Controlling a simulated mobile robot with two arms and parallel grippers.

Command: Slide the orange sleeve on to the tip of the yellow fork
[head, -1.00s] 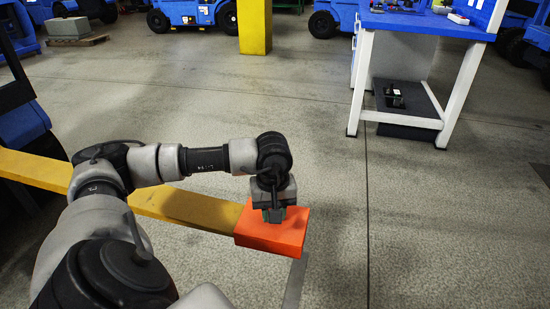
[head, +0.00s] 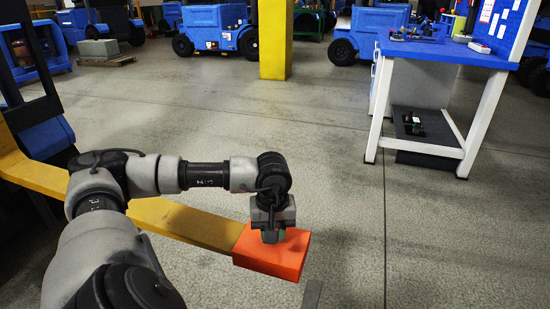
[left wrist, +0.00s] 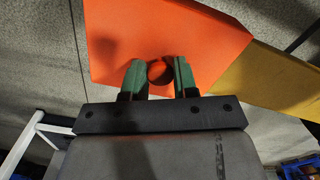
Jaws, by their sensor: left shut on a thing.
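The orange sleeve (head: 268,260) is a box-like block at the tip end of the yellow fork (head: 185,220), which comes in from the left. The fork meets the sleeve's left side; its tip is hidden, apparently within the sleeve. My left gripper (head: 269,236) is over the sleeve's top. In the left wrist view my left gripper (left wrist: 158,76) has its green fingers on either side of a round orange knob on the sleeve (left wrist: 160,30), and is shut on it. The fork (left wrist: 275,85) shows beside the sleeve there. My right gripper is not in view.
A blue-topped workbench (head: 440,50) with white legs stands at the right. A yellow pillar (head: 275,40) and blue forklifts (head: 217,32) are at the back. A dark forklift frame (head: 30,110) is at the left. The floor between sleeve and bench is clear.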

